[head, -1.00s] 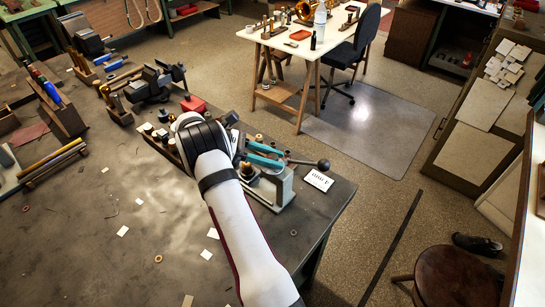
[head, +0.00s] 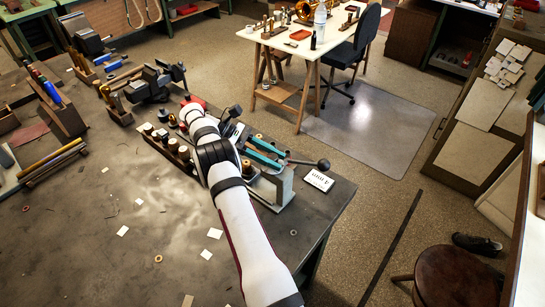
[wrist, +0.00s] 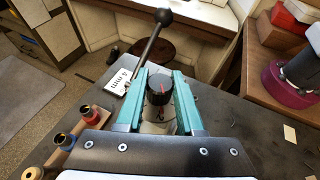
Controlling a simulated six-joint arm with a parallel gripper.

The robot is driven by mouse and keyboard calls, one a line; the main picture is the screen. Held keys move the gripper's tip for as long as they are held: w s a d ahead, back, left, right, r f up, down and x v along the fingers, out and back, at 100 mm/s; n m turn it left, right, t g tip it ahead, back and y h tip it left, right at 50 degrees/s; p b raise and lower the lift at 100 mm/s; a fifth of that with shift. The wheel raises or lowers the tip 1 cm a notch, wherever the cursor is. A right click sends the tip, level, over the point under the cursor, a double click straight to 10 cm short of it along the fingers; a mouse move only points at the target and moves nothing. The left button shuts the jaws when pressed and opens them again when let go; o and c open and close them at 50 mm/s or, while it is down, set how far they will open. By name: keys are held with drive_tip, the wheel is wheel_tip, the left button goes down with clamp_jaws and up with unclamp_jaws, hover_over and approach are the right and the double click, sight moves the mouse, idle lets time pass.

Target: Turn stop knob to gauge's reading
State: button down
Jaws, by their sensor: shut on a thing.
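The stop knob (wrist: 160,86) is black and round with a red pointer line, seen in the wrist view. It sits between the far ends of the two teal fingers of my gripper (wrist: 162,77), which are shut on it. In the head view my gripper (head: 283,161) reaches right over a grey metal bench fixture (head: 282,187); the knob is hard to make out there. A lever with a black ball end (head: 323,164) sticks out beyond it. A white card (wrist: 122,80) reading what looks like "4 mm" lies beside the fixture. No gauge dial can be made out.
A wooden rack with red and blue-topped pieces (wrist: 88,112) stands left of my gripper in the wrist view. A vise (head: 150,82) and tool racks stand further left on the bench. Paper scraps (head: 123,230) lie on the open front bench top.

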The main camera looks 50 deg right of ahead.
sight(274, 156)
drive_tip(key=c, duration=0.5)
unclamp_jaws()
drive_tip(key=shift+c, duration=0.2)
wheel_tip(274, 156, up, 5)
drive_tip(key=shift+s+f, duration=0.1)
drive_tip(key=shift+f, duration=0.1)
drive_tip(key=s+d+r, duration=0.2)
drive_tip(key=s+r, duration=0.4)
drive_tip(key=s, duration=0.5)
drive_tip(key=shift+s+d+r, duration=0.15)
drive_tip(key=shift+d+r, duration=0.05)
drive_tip(key=shift+d, duration=0.05)
drive_tip(key=a+r+m+t, duration=0.2)
drive_tip(key=a+t, duration=0.3)
drive_tip(key=a, duration=0.8)
drive_tip(key=s+a+f+m+t+y, duration=0.1)
drive_tip(key=s+a+m+t+y, duration=0.1)
drive_tip(key=a, duration=0.6)
drive_tip(key=s+a+f+m+t+y, duration=0.2)
drive_tip(key=a+m, duration=0.1)
drive_tip(key=a, duration=0.6)
drive_tip(key=s+a+f+m+t+y, duration=0.1)
drive_tip(key=s+a+m+t+y, duration=0.1)
drive_tip(key=a, duration=0.7)
drive_tip(key=shift+s+f+m+t+y, duration=0.3)
drive_tip(key=shift+f+m+t+y, duration=0.1)
drive_tip(key=shift+m+t, duration=0.15)
